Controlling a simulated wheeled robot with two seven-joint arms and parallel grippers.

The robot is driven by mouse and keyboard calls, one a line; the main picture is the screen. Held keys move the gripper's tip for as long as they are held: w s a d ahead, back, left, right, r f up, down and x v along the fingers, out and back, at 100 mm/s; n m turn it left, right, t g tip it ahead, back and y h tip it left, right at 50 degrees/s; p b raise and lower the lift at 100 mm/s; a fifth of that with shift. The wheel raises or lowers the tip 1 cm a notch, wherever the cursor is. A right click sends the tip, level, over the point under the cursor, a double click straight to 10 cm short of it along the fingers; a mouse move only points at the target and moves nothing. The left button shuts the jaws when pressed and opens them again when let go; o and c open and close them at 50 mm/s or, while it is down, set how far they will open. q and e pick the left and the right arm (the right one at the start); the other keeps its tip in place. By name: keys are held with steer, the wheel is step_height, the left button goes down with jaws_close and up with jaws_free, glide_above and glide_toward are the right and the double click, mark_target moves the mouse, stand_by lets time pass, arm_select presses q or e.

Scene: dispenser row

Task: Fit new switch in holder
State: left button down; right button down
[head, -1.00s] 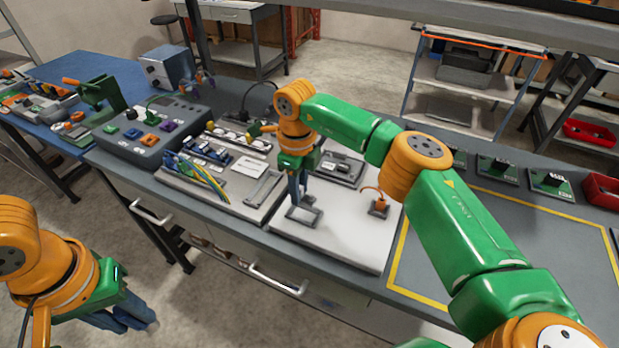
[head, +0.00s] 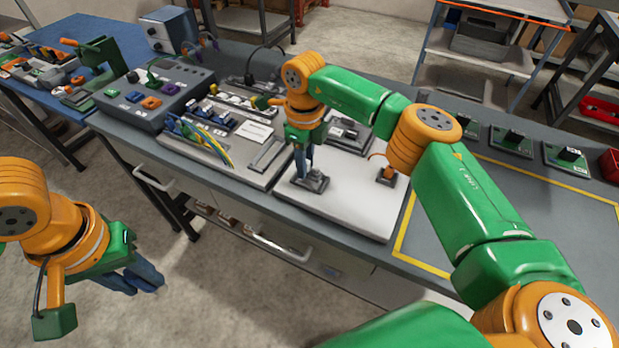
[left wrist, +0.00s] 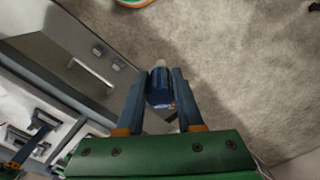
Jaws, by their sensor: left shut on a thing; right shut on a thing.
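The holder (head: 318,186), a small grey piece, lies on the white board (head: 350,205). My right gripper (head: 304,174) points straight down at it, with its fingertips at the holder. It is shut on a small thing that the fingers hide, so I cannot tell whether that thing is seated. My left gripper (head: 140,282) is over the floor in front of the bench. In the left wrist view it is shut on a dark blue piece (left wrist: 160,92) with a pale tip.
A grey base with an orange part (head: 388,174) stands right of the holder. Left are a parts tray with wires (head: 262,178) and a grey control box (head: 160,92) with coloured knobs. The yellow-outlined bench area (head: 500,220) at right is mostly clear.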

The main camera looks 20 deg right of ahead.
arm_select(q)
steer(key=shift+f, duration=0.3)
arm_select(e)
steer(key=shift+f, duration=0.5)
arm_select(q)
steer(key=shift+b, duration=0.3)
steer(key=shift+f, duration=0.2)
arm_select(e)
steer(key=shift+f, duration=0.3)
steer(key=shift+c, duration=1.7)
jaws_free()
arm_select(q)
step_height(320, 180, up, 6)
steer(key=p, duration=0.5)
steer(key=shift+p, duration=0.35)
arm_select(e)
step_height(320, 180, up, 7)
steer(key=shift+s+r, duration=0.1)
steer(key=shift+r, duration=0.05)
arm_select(q)
steer(key=shift+f, duration=0.1)
